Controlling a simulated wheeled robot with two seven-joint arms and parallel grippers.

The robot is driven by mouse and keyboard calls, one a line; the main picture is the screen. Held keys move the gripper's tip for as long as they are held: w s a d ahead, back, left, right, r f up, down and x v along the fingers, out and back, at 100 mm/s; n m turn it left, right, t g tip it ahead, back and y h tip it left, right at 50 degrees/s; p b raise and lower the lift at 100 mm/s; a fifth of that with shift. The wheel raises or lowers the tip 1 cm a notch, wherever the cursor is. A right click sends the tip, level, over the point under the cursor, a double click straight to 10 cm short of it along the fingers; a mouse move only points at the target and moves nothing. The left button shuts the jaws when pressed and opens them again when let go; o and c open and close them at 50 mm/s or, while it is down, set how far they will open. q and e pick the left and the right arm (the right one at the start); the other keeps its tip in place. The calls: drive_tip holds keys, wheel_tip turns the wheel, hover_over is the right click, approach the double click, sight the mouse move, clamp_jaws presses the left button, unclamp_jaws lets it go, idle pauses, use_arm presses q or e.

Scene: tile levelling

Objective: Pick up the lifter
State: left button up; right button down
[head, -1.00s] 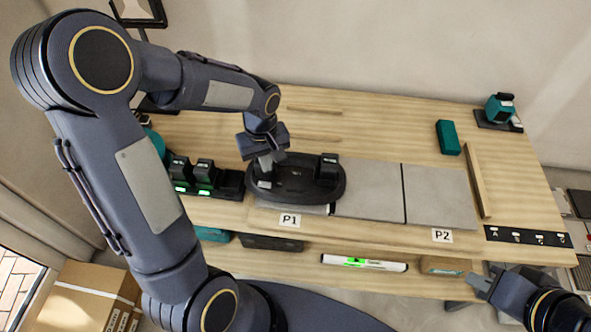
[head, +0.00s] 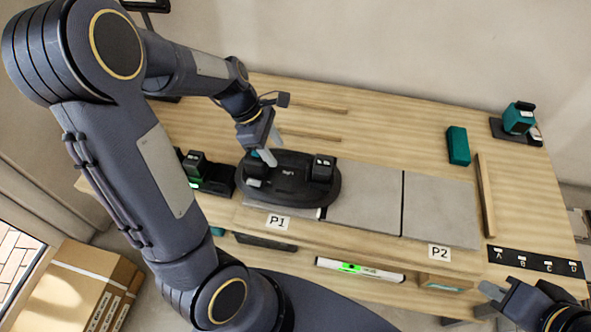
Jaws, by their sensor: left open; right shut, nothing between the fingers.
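The lifter (head: 292,184) is a black oval plate with a raised block at each end. It lies flat over the grey tile marked P1 in the head view. My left gripper (head: 271,150) is open above the lifter's left end, its fingers pointing down and spread apart. One fingertip overlaps the left block in the picture; I cannot tell whether it touches. The gripper holds nothing. My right gripper (head: 489,295) is shut and empty in the lower right corner, off the table's front edge and far from the lifter.
Grey tiles (head: 365,192) lie right of the lifter, with a wooden strip (head: 486,195) beyond. Black chargers with batteries (head: 207,175) stand close left of the lifter. A teal box (head: 458,146) and teal tool (head: 518,118) stand at the back right. A level (head: 358,270) lies on the lower shelf.

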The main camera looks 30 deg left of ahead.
sight(284, 157)
use_arm(q)
drive_tip(key=x, duration=0.7)
drive_tip(key=shift+w+d, duration=0.3)
drive_tip(key=shift+d, duration=0.05)
drive_tip(key=shift+r, duration=0.1)
drive_tip(key=shift+c, duration=0.2)
clamp_jaws()
